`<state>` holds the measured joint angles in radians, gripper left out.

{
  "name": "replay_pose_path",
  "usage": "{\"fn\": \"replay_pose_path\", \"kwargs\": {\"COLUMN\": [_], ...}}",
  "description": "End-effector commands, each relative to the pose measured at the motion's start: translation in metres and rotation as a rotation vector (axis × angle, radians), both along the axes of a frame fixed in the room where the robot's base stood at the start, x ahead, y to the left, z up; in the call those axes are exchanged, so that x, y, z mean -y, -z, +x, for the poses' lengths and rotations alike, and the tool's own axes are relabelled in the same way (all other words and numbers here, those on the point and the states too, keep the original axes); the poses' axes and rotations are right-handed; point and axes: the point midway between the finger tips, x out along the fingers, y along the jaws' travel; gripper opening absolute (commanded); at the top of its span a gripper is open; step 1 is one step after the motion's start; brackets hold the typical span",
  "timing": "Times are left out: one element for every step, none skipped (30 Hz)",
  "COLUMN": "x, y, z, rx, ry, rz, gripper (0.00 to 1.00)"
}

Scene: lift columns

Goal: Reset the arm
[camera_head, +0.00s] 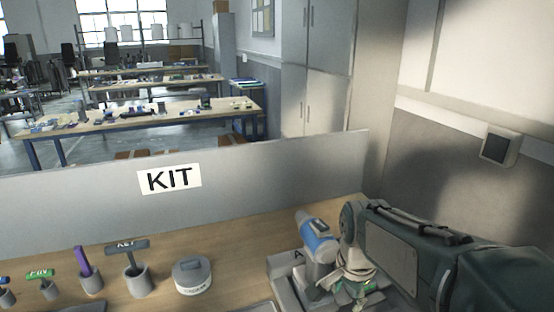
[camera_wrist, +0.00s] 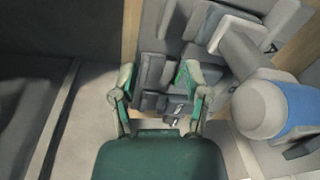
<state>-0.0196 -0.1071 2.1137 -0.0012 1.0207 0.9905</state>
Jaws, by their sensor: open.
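My gripper (camera_head: 345,290) is low over the right part of the wooden bench in the head view, at the end of my dark green arm. In the wrist view my gripper (camera_wrist: 155,78) has its two green-grey fingers spread apart. I see nothing held between them; grey blocky parts lie beyond the fingers. A white and blue rounded thing (camera_head: 318,236) stands just left of my gripper in the head view. It also shows close to the right finger in the wrist view (camera_wrist: 285,112). I cannot tell whether anything touches the fingers.
A grey tray (camera_head: 283,290) lies beneath my gripper. A round grey canister (camera_head: 192,276) and several upright handled tools in cups, one a grey T-handle (camera_head: 127,248), stand to the left. A low panel marked KIT (camera_head: 170,179) closes the bench's back. A wall is at right.

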Motion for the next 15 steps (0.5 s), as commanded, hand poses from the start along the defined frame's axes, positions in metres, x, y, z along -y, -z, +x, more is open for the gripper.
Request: {"fn": "replay_pose_path", "kwargs": {"x": [0.001,0.001,0.002,0.002,0.003,0.003,0.003,0.004,0.004,0.005,0.005,0.005,0.006,0.006,0.006], "y": [-0.009,-0.013,-0.018,-0.021,-0.024,-0.028,-0.030,-0.032,-0.035,-0.036,-0.037,-0.039,-0.039,-0.040,-0.040], "z": [-0.013,-0.019,-0.027,-0.034,-0.041,-0.049,-0.056,-0.062,-0.071,-0.077,-0.084,-0.092,-0.098,-0.104,-0.110], "rx": [0.036,0.054,0.079,0.097,0.114,0.137,0.155,0.173,0.196,0.211,0.228,0.251,0.266,0.280,0.297], "ry": [-0.071,-0.117,-0.178,-0.222,-0.269,-0.328,-0.373,-0.418,-0.477,-0.521,-0.566,-0.623,-0.666,-0.707,-0.757], "rz": [-0.009,-0.016,-0.027,-0.036,-0.045,-0.059,-0.071,-0.084,-0.102,-0.116,-0.132,-0.154,-0.171,-0.188,-0.210], "gripper": [0.60,0.60,0.60,0.60,0.60,0.60,0.60,0.60,0.60,0.60,0.60,0.60,0.60,0.60,0.60]}}
